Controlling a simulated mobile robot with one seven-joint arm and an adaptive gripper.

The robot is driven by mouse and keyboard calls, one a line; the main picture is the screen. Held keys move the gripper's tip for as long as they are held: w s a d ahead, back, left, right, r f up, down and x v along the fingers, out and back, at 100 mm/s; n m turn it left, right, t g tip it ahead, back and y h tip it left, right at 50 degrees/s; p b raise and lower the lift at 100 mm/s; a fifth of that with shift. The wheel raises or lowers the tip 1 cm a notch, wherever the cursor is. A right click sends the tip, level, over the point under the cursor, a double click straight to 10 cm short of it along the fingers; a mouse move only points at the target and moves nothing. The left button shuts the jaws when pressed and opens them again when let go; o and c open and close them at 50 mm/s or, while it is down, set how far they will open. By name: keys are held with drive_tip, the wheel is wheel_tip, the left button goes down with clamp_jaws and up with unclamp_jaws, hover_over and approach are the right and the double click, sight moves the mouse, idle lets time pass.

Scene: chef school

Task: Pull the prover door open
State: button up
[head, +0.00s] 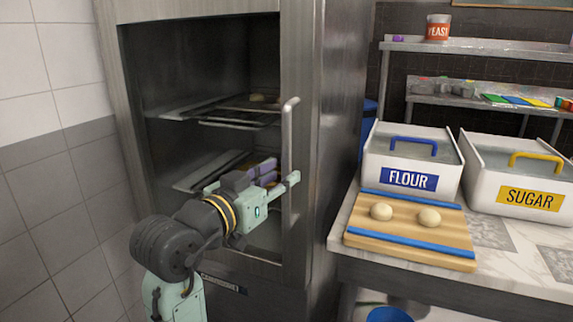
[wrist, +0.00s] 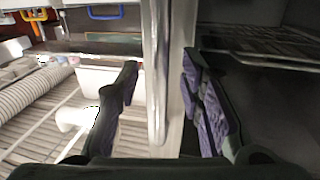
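The prover is a tall steel cabinet whose door (head: 297,60) has a steel frame and a large dark window. The door looks closed. Its vertical bar handle (head: 288,128) is on the right side of the frame. My gripper (head: 284,173) is at the lower part of the handle, fingers apart. In the wrist view, the handle (wrist: 157,75) runs upright between the two spread fingers of my gripper (wrist: 160,64), with gaps seen on both sides. Whether a finger touches the handle cannot be told. My gripper hides part of the window.
Wire racks with trays (head: 200,105) show behind the window. To the right, a worktop (head: 450,275) holds a board with two dough balls (head: 455,238), a flour bin (head: 410,165) and a sugar bin (head: 520,185). A tiled wall (head: 50,150) stands at left.

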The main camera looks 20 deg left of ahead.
sight(284, 172)
drive_tip(key=shift+x, duration=1.6)
clamp_jaws()
